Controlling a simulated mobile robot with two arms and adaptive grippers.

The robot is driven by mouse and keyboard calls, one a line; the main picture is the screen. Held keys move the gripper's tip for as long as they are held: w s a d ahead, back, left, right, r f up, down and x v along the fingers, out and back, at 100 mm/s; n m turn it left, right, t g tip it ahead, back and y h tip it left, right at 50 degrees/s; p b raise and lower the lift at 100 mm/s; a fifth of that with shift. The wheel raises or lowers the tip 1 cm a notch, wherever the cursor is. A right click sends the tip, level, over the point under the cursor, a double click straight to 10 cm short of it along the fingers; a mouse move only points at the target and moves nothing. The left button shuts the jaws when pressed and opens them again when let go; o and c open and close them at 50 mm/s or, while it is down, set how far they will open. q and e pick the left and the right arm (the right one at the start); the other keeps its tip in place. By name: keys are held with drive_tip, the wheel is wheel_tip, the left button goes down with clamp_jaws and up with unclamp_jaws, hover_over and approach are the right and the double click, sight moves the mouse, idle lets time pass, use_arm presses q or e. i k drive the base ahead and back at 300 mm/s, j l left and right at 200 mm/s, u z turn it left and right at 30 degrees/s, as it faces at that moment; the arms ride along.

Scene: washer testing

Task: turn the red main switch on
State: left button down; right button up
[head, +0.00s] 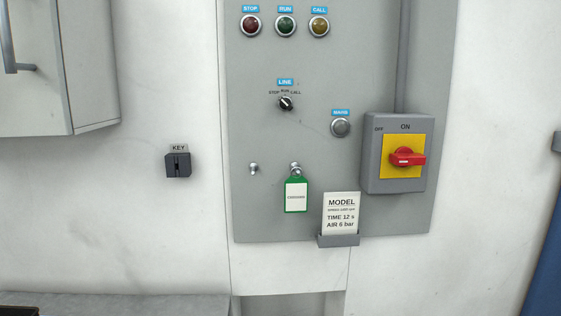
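The red main switch (407,158) is a rotary handle on a yellow plate (387,172), set in a grey box (370,182) at the right of the grey panel. OFF is printed at the upper left of the box and ON at the top middle. The handle lies about level, with a white mark at its left end; I cannot tell for sure which setting it is in. Neither of my grippers is in the head view.
The grey panel (250,215) also carries STOP, RUN and CALL buttons (285,26), a LINE selector (286,103), a MAINS lamp (340,127), a green tag (296,195) and a MODEL card (341,212). A black KEY holder (178,164) and a cabinet (75,75) are left. The space before the switch is clear.

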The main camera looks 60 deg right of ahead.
sight(404, 156)
drive_tip(key=z, duration=2.65)
